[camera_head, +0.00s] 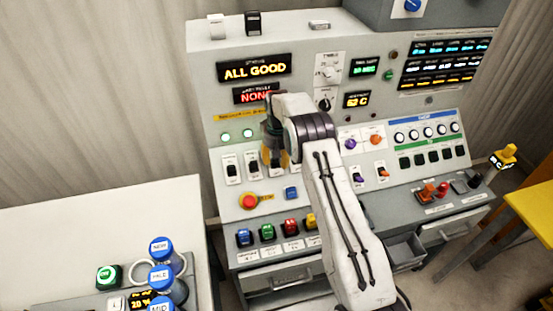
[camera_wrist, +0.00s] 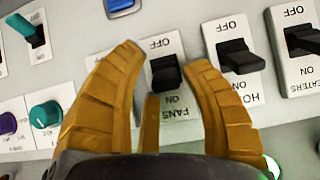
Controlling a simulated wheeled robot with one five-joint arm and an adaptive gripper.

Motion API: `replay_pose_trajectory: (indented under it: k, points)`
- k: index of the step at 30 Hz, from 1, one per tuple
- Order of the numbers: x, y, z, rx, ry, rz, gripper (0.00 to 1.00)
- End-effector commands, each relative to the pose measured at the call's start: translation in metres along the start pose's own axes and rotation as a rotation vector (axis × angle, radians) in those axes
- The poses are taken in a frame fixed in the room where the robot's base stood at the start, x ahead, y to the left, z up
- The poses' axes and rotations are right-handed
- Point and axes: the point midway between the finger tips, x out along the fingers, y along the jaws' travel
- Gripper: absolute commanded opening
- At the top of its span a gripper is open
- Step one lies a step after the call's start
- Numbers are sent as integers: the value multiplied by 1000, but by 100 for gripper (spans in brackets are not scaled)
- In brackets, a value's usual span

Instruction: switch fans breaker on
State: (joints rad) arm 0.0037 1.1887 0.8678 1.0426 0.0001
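The fans breaker (camera_wrist: 165,73) is a black toggle on a white plate marked FANS, with OFF and ON upside down in the wrist view. I cannot tell for sure which way its lever is set. My gripper (camera_wrist: 163,60) is open, with its yellow fingers on either side of the toggle. The right finger is very near the lever; I cannot tell whether it touches. In the head view my gripper (camera_head: 274,150) is at the breaker row and hides the fans breaker.
Beside it sit the breaker marked HO… (camera_wrist: 238,58) and the heaters breaker (camera_wrist: 302,40). A teal-levered switch (camera_wrist: 38,36) and teal knob (camera_wrist: 45,115) are on the other side. In the head view a red emergency button (camera_head: 249,201) sits below the breakers. The display (camera_head: 254,69) reads ALL GOOD.

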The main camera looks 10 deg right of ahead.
Motion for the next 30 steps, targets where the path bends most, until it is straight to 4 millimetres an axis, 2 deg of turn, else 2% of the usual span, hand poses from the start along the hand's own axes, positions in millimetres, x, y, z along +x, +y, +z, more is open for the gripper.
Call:
replay_pose_trajectory:
  k: [2,9,14,30]
  points:
    - [0,-1,0,-2,-1,0,49]
    - [0,-2,0,-3,-1,0,50]
    - [-9,-2,0,-3,1,0,50]
    - [-93,-1,-1,-2,3,0,50]
